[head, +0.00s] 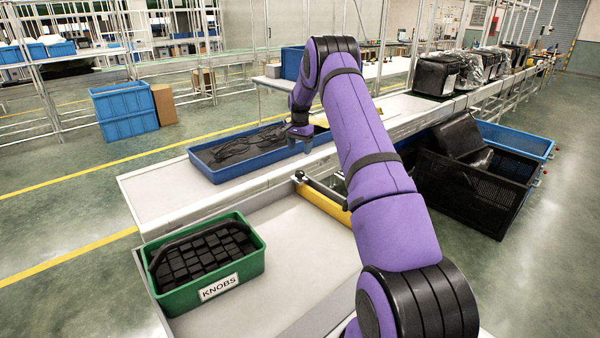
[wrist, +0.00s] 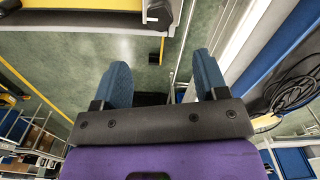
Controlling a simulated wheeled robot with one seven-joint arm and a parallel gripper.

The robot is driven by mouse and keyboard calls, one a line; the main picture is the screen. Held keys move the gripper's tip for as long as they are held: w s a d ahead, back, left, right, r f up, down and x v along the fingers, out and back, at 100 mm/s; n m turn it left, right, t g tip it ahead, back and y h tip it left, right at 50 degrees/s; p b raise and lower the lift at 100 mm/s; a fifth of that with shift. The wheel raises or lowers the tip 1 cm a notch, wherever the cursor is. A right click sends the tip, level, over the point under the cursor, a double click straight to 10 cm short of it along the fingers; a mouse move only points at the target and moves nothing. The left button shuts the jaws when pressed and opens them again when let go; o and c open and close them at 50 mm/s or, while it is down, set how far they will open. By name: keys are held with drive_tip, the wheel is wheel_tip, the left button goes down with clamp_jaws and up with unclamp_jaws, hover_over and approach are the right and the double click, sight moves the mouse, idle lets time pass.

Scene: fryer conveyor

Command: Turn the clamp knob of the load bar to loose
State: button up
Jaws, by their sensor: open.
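The load bar (head: 325,205) is a yellow bar on the near side of the conveyor, partly hidden behind my arm. A dark clamp knob (head: 299,176) sits at its left end, on a metal rod. In the wrist view a yellow bar (wrist: 85,4) and a black round part (wrist: 160,12) are cut by the top edge; I cannot tell the knob's setting. My gripper (head: 299,147) is above and beyond the knob, over the right end of a blue tray. Its two blue fingers (wrist: 163,75) are apart with nothing between them.
The blue tray (head: 205,158) of black cables lies on the conveyor (head: 150,195). A green bin labelled KNOBS (head: 258,262) holds black pieces at the near left. Black crates (head: 455,190) stand on the floor at right. The near tabletop (head: 290,265) is bare in the middle.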

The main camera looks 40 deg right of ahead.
sight(300, 171)
wheel_tip(300, 171, down, 11)
drive_tip(key=shift+d+f, duration=0.1)
drive_tip(key=shift+d, duration=0.05)
idle(0.4)
drive_tip(key=c, duration=0.9)
